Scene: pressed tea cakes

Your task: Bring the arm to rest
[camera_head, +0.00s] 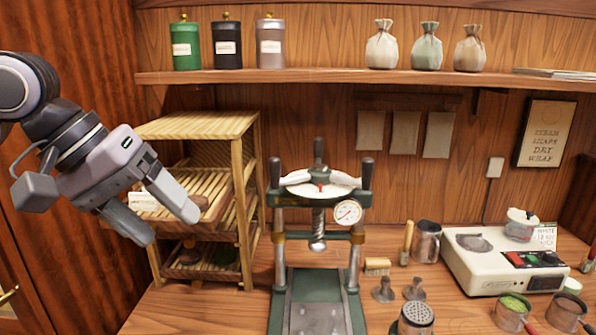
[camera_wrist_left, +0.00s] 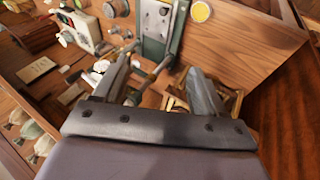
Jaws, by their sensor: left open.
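My left gripper (camera_head: 168,220) hangs in the air at the left, in front of the wooden drying rack (camera_head: 245,200). Its two grey fingers are apart, and nothing shows between them. My right gripper is not in either view.
The green press (camera_head: 318,240) stands right of the rack on the wooden counter. A white steamer unit (camera_head: 490,262), a metal pitcher (camera_head: 426,242) and several small tools stand further right. A wall shelf (camera_head: 340,76) with canisters and cloth bags runs above. A wooden wall is close at the left.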

